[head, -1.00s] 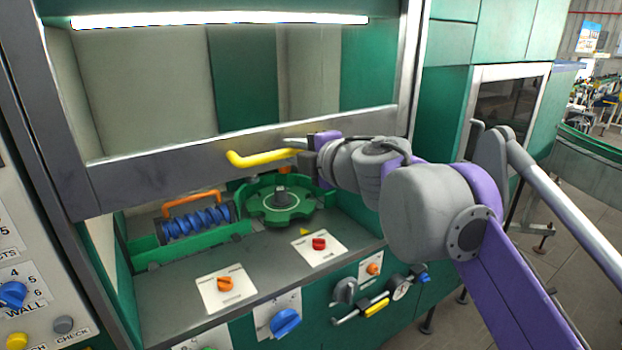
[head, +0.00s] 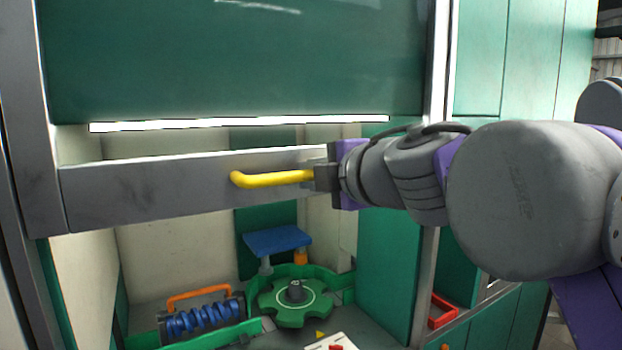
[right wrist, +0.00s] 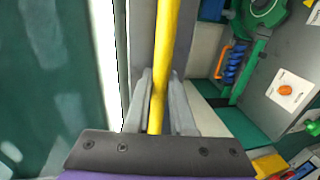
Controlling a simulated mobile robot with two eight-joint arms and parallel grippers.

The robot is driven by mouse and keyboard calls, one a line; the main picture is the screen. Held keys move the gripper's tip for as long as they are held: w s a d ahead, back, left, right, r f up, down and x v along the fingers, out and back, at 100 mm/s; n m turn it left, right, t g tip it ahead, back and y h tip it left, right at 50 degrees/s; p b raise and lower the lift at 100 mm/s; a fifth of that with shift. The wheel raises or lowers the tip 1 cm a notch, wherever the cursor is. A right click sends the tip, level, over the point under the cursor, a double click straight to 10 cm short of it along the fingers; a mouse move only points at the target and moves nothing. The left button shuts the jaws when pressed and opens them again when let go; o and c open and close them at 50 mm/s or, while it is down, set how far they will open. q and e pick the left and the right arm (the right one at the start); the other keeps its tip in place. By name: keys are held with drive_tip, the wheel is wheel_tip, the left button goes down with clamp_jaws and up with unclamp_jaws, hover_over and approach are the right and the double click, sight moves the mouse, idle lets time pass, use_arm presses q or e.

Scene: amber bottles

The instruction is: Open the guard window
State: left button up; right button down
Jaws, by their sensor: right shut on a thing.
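The guard window's grey bottom rail (head: 140,192) spans the machine opening, raised well above the work deck. A yellow handle (head: 272,179) is fixed to the rail's front. My right gripper (head: 318,178) is at the handle's right end. In the right wrist view the two grey fingers of my right gripper (right wrist: 160,110) are closed around the yellow bar (right wrist: 165,50). The right end of the handle is hidden by the gripper in the head view. My left gripper is not in view.
Below the rail the opening shows a green star wheel (head: 295,300), a blue screw (head: 205,318) with an orange handle, and a blue-topped stand (head: 277,241). A lit strip (head: 240,124) runs above the rail. A red frame (head: 441,311) is at the lower right.

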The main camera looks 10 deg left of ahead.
drive_tip(key=c, duration=0.8)
unclamp_jaws()
drive_tip(key=shift+o, duration=0.2)
drive_tip(key=v, duration=1)
drive_tip(key=shift+s+d+b, duration=0.2)
drive_tip(key=shift+s+b, duration=0.1)
drive_tip(key=shift+s, duration=0.05)
